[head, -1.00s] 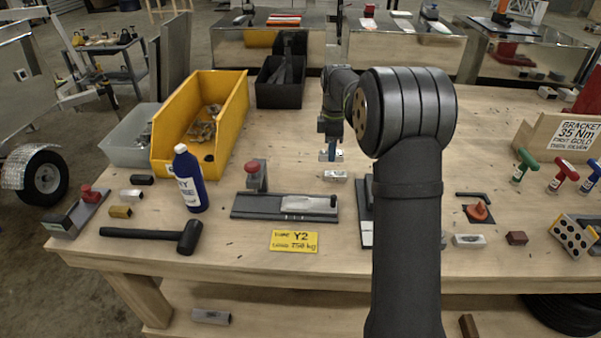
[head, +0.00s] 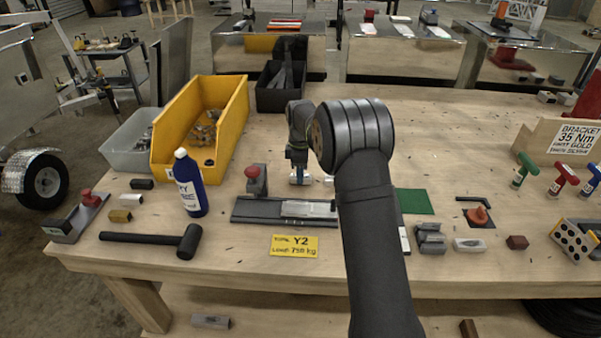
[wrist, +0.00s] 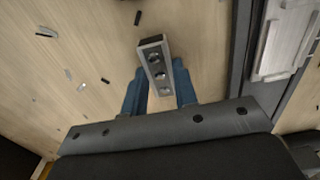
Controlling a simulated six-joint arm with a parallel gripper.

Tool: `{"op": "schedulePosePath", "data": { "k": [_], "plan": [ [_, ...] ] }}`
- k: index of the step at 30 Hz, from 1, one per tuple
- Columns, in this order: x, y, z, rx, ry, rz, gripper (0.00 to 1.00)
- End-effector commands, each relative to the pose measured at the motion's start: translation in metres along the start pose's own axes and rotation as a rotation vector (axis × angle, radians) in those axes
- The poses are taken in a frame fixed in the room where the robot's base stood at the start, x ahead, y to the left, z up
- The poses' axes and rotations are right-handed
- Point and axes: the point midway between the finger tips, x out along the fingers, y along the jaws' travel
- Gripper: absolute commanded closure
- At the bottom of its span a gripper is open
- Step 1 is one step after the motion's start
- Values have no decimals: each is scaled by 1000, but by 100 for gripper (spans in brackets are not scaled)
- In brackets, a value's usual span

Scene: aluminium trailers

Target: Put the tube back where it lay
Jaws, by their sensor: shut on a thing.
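My gripper (head: 299,176) is shut on a short silver tube, which in the wrist view (wrist: 152,50) is a squared metal piece with round holes along one face. The blue fingers press on its two sides, and its far end sticks out beyond them. In the head view the gripper points down over bare wood, behind the dark fixture (head: 245,212) with a silver plate and right of its red-topped part. Whether the tube touches the table is not clear. Another small silver piece (head: 328,181) lies just right of the gripper, partly hidden by my arm.
A yellow bin (head: 236,110), blue-white bottle (head: 188,186) and black mallet (head: 180,238) stand or lie left. Several small blocks lie at far left. A green mat (head: 413,202), grey clamp-like part (head: 430,239) and silver block (head: 469,245) are on the right. The table's back middle is clear.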

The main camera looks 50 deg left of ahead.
Motion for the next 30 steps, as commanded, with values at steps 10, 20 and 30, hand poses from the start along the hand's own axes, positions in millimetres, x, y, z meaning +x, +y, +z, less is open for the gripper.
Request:
{"op": "schedulePosePath", "data": {
  "k": [10, 20, 30],
  "plan": [
    [3, 0, 0, 0, 0, 0, 60],
    [2, 0, 0, 0, 0, 1, 52],
    [-50, 1, 0, 0, 1, 5, 52]
  ]
}}
